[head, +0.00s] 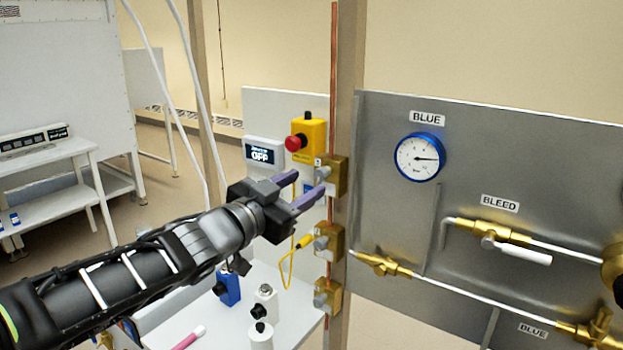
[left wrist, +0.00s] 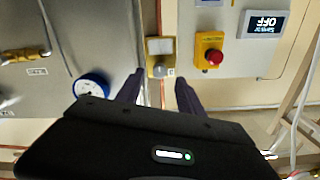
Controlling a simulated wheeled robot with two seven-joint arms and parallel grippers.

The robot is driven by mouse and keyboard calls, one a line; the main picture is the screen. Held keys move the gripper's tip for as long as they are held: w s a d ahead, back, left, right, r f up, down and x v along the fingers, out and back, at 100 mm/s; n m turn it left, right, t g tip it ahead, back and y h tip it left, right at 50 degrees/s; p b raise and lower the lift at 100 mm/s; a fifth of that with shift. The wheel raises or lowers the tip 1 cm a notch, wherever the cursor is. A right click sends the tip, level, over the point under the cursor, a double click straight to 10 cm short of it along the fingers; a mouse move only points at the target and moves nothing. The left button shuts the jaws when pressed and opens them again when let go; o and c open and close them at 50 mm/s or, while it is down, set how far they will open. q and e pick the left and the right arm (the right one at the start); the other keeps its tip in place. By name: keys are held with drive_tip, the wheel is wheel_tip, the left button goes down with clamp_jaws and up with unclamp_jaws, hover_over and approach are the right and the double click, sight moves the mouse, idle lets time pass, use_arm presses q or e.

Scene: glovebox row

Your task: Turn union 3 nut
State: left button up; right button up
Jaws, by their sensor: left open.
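Three brass union blocks sit one above another on a vertical copper pipe beside a post: the top one (head: 335,175), the middle one (head: 329,241) and the bottom one (head: 328,296). Each has a grey round nut on its left face. My right gripper is not seen.
A yellow box with a red button (head: 308,140) and an OFF display (head: 264,153) are left of the pipe. A grey panel (head: 480,160) with a blue gauge (head: 420,157) and brass valves stands right. Bottles and a blue item (head: 227,288) occupy the white bench below.

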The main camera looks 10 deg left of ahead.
use_arm(q)
drive_tip(key=v, duration=0.3)
idle(0.7)
wheel_tip(320, 180, down, 38)
drive_tip(key=s+d+n+g+y, duration=0.2)
drive_tip(key=n+g+y, duration=0.1)
drive_tip(key=n+g, duration=0.4)
drive_tip(key=s+d+f+n+g, duration=0.1)
drive_tip(key=s+d+f+g, duration=0.2)
drive_tip(key=s+f, duration=1)
drive_tip(key=s+d+f+n+g, duration=0.1)
drive_tip(key=s+d+f+g, duration=0.3)
drive_tip(key=s+f, duration=0.9)
drive_tip(key=shift+s+d+f+g, duration=0.25)
drive_tip(key=shift+s+g, duration=0.45)
drive_tip(key=shift+g, duration=0.3)
